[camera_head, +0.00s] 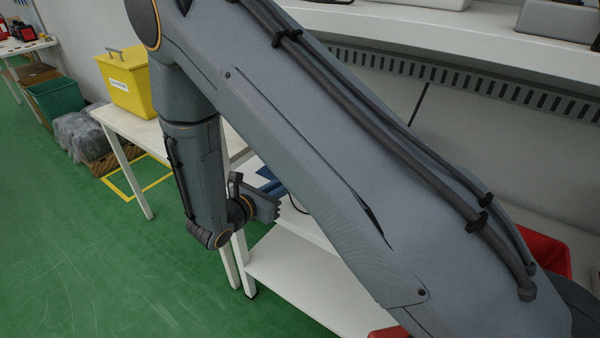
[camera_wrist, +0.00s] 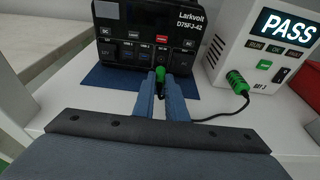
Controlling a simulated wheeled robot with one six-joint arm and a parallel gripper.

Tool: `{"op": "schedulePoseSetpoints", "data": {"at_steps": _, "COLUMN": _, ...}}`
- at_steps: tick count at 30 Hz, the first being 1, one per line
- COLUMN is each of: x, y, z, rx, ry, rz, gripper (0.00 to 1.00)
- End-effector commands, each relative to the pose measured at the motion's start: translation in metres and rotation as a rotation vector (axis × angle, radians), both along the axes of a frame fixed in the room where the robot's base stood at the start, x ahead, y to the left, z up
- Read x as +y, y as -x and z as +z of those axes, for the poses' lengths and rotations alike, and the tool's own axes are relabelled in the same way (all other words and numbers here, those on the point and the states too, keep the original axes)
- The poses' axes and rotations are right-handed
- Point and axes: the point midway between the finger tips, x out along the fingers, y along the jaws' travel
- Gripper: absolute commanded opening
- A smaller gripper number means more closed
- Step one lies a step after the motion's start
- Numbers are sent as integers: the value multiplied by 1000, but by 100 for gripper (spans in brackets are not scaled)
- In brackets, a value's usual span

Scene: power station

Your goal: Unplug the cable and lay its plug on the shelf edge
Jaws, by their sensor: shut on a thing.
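In the wrist view my gripper (camera_wrist: 160,84) is shut on a green plug (camera_wrist: 160,72) in front of a black Larkvolt unit (camera_wrist: 135,22). The fingers hide most of this plug, and I cannot tell whether it is seated in the unit. A black cable (camera_wrist: 215,115) runs from behind my right finger to a second green plug (camera_wrist: 237,80) on the white tester (camera_wrist: 262,50), whose screen reads PASS. The white shelf (camera_wrist: 285,128) lies under both devices. In the head view my gripper sits beside the white furniture, and my arm hides the plug.
The black unit stands on a blue mat (camera_wrist: 105,82). A red bin (camera_head: 543,252) is at the right in the head view. A yellow box (camera_head: 128,85) stands on a white table (camera_head: 135,128) at the left. The green floor (camera_head: 110,260) is open there.

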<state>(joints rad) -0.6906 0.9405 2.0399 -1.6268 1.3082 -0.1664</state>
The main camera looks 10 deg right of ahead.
Motion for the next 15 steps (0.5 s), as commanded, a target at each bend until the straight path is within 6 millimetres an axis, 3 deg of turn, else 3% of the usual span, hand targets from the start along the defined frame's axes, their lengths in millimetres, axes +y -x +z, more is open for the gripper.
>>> {"op": "schedulePoseSetpoints", "data": {"at_steps": 15, "x": 10, "y": 9, "z": 0, "rx": 0, "ry": 0, "rz": 1, "gripper": 0}}
